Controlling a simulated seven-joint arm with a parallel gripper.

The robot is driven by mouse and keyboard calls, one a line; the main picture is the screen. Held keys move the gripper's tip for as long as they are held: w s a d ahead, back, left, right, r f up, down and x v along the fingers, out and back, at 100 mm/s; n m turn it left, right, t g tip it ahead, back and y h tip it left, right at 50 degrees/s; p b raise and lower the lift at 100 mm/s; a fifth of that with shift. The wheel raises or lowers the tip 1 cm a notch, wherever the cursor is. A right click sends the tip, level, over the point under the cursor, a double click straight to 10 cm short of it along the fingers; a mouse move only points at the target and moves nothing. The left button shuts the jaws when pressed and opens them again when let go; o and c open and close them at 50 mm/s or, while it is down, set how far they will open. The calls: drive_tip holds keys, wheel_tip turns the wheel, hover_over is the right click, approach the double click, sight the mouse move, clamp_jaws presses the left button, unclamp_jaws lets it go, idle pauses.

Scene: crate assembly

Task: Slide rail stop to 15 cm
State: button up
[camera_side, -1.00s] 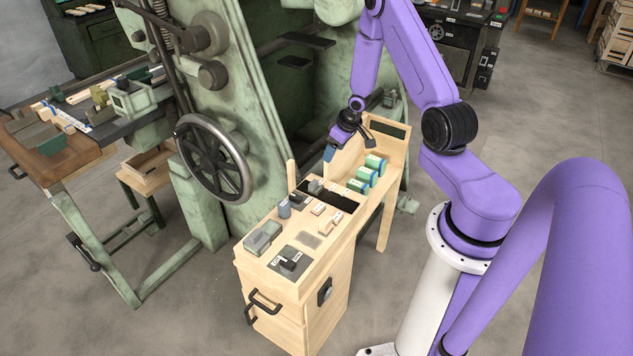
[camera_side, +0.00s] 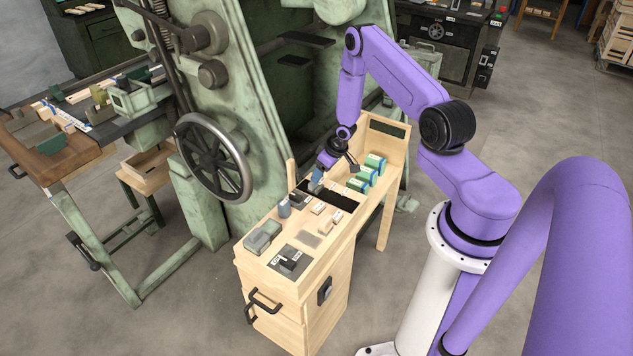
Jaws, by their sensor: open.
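My gripper (camera_side: 319,178) hangs over the light wooden cabinet top (camera_side: 262,278), near the back edge of its dark recess (camera_side: 338,198). Its jaws are open; the fingers are small and partly hidden, and I cannot tell if they touch anything. Small grey blocks (camera_side: 297,197) lie just below and left of it. At the left, a white and blue strip (camera_side: 75,121) lies on a bench. I cannot make out a rail stop or a 15 cm mark for certain.
Several green and white boxes (camera_side: 368,171) stand right of my gripper. A grey-blue cylinder (camera_side: 284,208) and a dark plate with a grey block (camera_side: 290,262) are on the cabinet top. A green machine with a handwheel (camera_side: 213,158) stands close behind. An upright wooden post (camera_side: 291,173) rises nearby.

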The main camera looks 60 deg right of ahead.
sight(304, 184)
drive_tip(key=shift+x, duration=3.2)
drive_tip(key=shift+c, duration=0.3)
clamp_jaws()
drive_tip(key=shift+w, duration=1.75)
drive_tip(key=shift+o, duration=0.3)
unclamp_jaws()
drive_tip(key=v, duration=1.7)
drive_tip(key=shift+r, duration=0.2)
